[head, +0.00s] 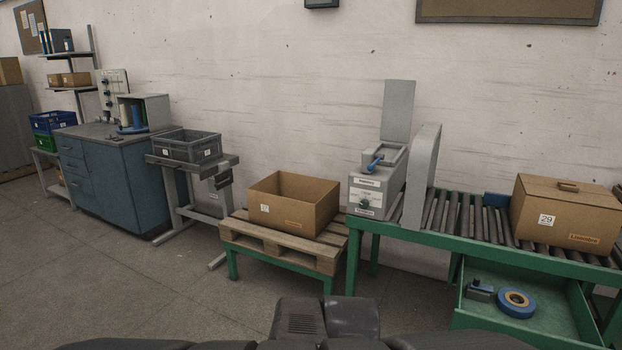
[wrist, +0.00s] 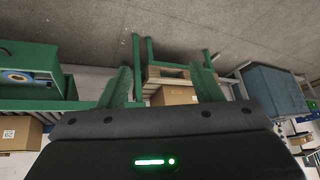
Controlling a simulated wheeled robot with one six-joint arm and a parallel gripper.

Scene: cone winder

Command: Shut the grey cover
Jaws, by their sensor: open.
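The grey cover (head: 398,110) is a flat panel standing upright, raised open at the back of a grey machine box (head: 370,193). The box has white labels, a green knob and a blue part (head: 375,162) on its exposed top. It stands at the left end of the roller conveyor. My gripper (wrist: 163,88) is open in the wrist view, its two green fingers apart with nothing held between them. Dark parts of my own body show at the bottom of the head view. My gripper is apart from the cover, which I cannot make out in the wrist view.
A rounded grey plate (head: 422,177) stands right of the box. A closed carton (head: 565,215) sits on the green-framed conveyor (head: 460,235), above an open green drawer (head: 540,335). An open carton (head: 292,208) rests on a pallet (head: 275,245) to the left. The floor in front is clear.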

